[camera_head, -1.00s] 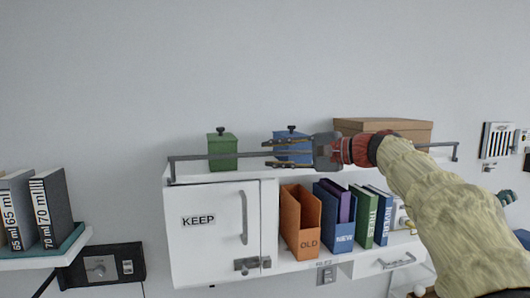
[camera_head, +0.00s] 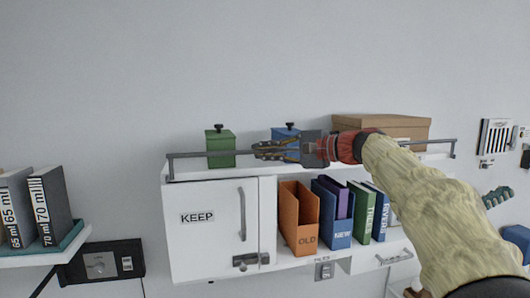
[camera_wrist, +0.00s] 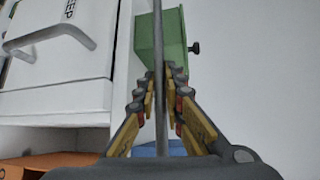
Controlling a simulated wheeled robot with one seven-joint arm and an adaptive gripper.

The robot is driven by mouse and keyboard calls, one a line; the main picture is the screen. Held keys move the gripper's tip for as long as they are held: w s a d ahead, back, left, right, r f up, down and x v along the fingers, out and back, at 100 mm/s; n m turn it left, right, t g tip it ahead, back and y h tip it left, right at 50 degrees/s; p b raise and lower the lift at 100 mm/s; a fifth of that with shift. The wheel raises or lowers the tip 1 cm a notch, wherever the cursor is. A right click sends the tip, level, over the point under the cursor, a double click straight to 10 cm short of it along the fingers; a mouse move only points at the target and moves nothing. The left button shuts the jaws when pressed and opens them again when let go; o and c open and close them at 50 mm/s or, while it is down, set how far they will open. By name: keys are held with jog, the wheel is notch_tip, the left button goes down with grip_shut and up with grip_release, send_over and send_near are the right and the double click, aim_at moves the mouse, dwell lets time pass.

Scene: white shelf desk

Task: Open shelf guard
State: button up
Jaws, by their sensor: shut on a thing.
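The shelf guard (camera_head: 207,154) is a thin grey rail with short end posts along the front of the white shelf top. It is upright, in front of the boxes there. My gripper (camera_head: 262,150) is at the rail, left of its middle, with its fingers pointing left along it. In the wrist view, the rail (camera_wrist: 158,60) runs between the fingers of my gripper (camera_wrist: 170,75), and they are shut on it. My gripper and arm hide the middle part of the rail in the head view.
A green box (camera_head: 221,143) and a blue box (camera_head: 284,132) stand behind the rail, with a brown carton (camera_head: 400,128) at the right. Below are a white cabinet door (camera_head: 205,222) and several binders, including an orange one (camera_head: 299,215). The wall above is clear.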

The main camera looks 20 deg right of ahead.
jog(key=shift+s+f+b, duration=0.1)
jog(key=shift+f+b, duration=0.15)
jog(key=shift+b, duration=0.55)
grip_shut()
jog(key=s+f+n+g+y+b, duration=0.1)
jog(key=n+y+b, duration=0.3)
jog(key=n+b, duration=0.3)
jog(key=s+f+n+g+y+b, duration=0.1)
jog(key=n+y+b, duration=0.4)
jog(key=b, duration=1.1)
jog(key=s+f+n+g+y+b, duration=0.2)
jog(key=n+y+b, duration=0.3)
jog(key=n+b, duration=0.4)
jog(key=shift+s+f+b, duration=0.7)
jog(key=shift+s+b, duration=0.05)
jog(key=shift+b, duration=0.5)
jog(key=shift+f+n+g+y, duration=0.2)
jog(key=shift+n+g+y, duration=0.05)
jog(key=shift+n+g, duration=0.8)
jog(key=shift+f+n+g+y, duration=0.15)
jog(key=shift+n+g+y, duration=0.05)
jog(key=shift+n+g, duration=0.8)
jog(key=shift+f+n+g+y, duration=0.2)
jog(key=shift+n+g+y, duration=0.05)
jog(key=shift+n+g, duration=0.75)
jog(key=shift+g, duration=0.25)
